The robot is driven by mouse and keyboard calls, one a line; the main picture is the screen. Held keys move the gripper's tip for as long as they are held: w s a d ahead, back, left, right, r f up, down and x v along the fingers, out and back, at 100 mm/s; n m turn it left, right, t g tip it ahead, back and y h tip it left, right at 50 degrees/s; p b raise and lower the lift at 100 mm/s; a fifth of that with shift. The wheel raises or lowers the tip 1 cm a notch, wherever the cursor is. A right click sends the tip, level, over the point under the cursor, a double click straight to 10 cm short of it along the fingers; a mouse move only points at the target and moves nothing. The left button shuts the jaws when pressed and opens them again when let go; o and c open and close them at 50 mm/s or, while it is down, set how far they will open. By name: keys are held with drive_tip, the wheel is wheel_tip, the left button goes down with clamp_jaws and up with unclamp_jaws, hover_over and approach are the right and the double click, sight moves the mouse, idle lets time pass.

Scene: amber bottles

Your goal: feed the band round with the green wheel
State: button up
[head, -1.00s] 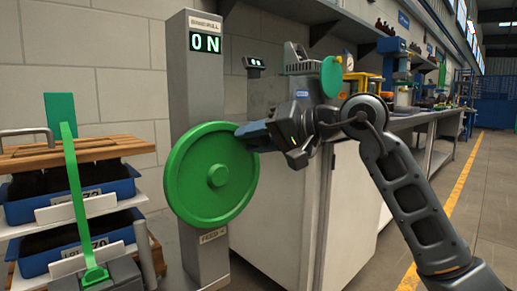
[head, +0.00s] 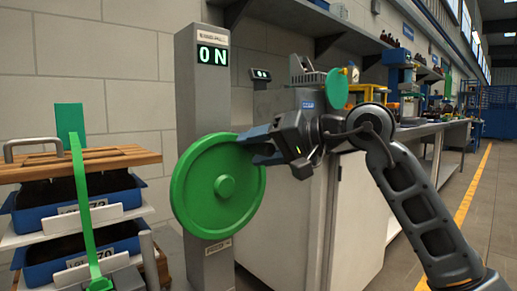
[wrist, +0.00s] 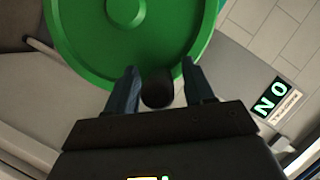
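The green wheel (head: 203,189) is a large disc with a central hub, mounted on the front of a grey post (head: 205,100). The post's display (head: 212,56) reads "ON". My gripper (head: 254,147) is at the wheel's upper right rim in the head view. In the wrist view, the green wheel (wrist: 85,30) fills the top. A dark round knob (wrist: 157,90) near its rim sits between the two fingers of my gripper (wrist: 161,88). The fingers are apart, with a narrow gap visible on the knob's right side. The band is not clearly seen.
A white cabinet (head: 290,215) stands right behind the wheel. A workbench (head: 440,128) runs back; the floor at right is clear.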

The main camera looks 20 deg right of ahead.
drive_tip(key=p+v, duration=0.1)
drive_tip(key=v, duration=0.6)
drive_tip(key=shift+s+d, duration=0.2)
drive_tip(key=shift+s, duration=0.15)
